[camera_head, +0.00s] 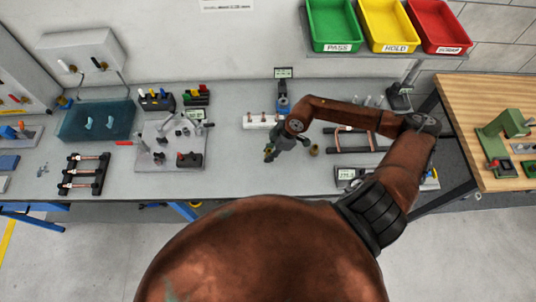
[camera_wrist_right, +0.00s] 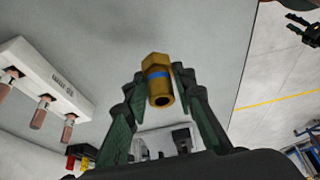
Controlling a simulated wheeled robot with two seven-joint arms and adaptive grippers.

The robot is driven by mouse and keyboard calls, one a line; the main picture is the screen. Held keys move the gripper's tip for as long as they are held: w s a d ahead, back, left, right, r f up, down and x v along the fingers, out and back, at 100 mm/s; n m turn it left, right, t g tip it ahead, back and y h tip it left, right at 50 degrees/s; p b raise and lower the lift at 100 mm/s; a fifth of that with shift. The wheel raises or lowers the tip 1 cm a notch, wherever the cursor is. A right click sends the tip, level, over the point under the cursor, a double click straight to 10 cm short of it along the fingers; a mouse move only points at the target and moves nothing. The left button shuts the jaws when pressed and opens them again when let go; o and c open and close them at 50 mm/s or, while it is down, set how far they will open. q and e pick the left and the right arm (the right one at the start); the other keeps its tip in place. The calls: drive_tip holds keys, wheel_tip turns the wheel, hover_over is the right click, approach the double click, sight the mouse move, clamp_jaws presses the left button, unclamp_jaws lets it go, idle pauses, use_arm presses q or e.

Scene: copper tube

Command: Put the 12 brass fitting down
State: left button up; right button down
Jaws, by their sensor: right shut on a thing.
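The brass fitting (camera_wrist_right: 158,80) has a hex top, a blue band and an open round end. It sits between the fingertips of my right gripper (camera_wrist_right: 160,88), which is shut on it. In the head view my right gripper (camera_head: 271,153) is over the grey bench (camera_head: 232,165), in front of the white block. Whether the fitting touches the bench cannot be told. A dark gripper, seemingly my left (camera_wrist_right: 305,28), is cut off at the wrist view's upper right corner; its opening is unclear.
A white block with copper tubes (camera_head: 262,121) stands behind the gripper. A small brass piece (camera_head: 315,150) stands to its right. A grey fixture plate (camera_head: 170,155) is left, a black tube rack (camera_head: 355,139) right. Bare bench lies in front.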

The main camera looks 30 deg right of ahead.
drive_tip(key=shift+w+d+f, duration=0.15)
drive_tip(key=shift+w+f, duration=0.4)
drive_tip(key=shift+w+d+f+p, duration=0.15)
drive_tip(key=shift+f+p, duration=0.4)
drive_tip(key=shift+f, duration=1.3)
drive_tip(key=c, duration=1.6)
unclamp_jaws()
drive_tip(key=shift+r, duration=0.1)
drive_tip(key=b+v, duration=0.2)
drive_tip(key=v, duration=0.9)
drive_tip(key=shift+r, duration=0.4)
